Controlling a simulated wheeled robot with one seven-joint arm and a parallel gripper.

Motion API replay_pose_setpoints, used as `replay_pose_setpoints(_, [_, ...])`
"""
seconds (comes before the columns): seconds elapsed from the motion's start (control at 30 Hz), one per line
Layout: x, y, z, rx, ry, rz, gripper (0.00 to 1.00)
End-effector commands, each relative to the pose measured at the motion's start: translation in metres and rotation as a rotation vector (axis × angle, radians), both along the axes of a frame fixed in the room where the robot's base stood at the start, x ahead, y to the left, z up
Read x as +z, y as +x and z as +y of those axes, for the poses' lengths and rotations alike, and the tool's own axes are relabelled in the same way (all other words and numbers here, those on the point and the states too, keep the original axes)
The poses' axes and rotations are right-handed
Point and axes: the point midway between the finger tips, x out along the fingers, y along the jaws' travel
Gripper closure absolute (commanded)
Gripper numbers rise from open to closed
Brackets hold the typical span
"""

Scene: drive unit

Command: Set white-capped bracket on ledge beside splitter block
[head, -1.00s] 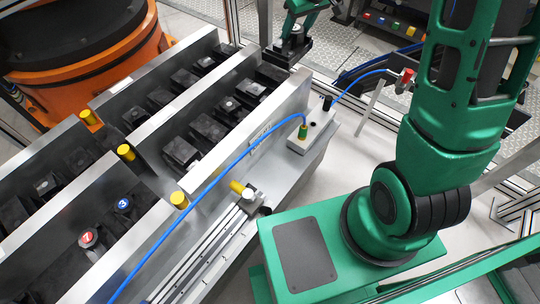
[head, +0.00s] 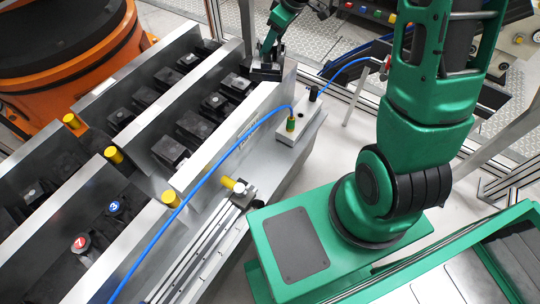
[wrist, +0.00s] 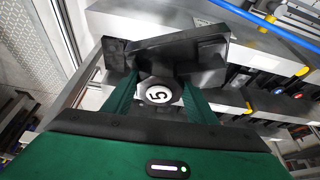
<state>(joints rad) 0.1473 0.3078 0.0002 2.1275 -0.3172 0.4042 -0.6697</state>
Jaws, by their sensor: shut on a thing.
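My gripper (head: 266,66) is shut on a black bracket with a round white cap marked 5. In the wrist view the bracket (wrist: 182,50) sits between the fingertips (wrist: 160,92), its cap (wrist: 158,93) facing the camera. In the head view the gripper is at the far end of the metal rows, and the bracket is small and dark there. The splitter block (head: 287,137) seems to be the pale block with a green-and-yellow fitting, a black post and a blue cable. It stands on a metal ledge, nearer than my gripper and to its right.
Sloped metal rows (head: 215,78) hold several black brackets. A red-capped one (head: 80,243) and a blue-capped one (head: 115,207) lie in the near row. Yellow posts (head: 113,155) stand on the row ends. The blue cable (head: 200,190) arcs across the front. An orange machine (head: 60,92) stands behind.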

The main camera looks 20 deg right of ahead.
Motion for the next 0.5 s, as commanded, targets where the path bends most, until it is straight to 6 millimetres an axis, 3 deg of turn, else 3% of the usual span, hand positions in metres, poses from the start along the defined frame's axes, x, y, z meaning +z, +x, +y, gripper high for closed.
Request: replay_pose_setpoints(0.5, [-0.058, -0.071, 0.031, 0.709, 0.005, 0.001, 1.0])
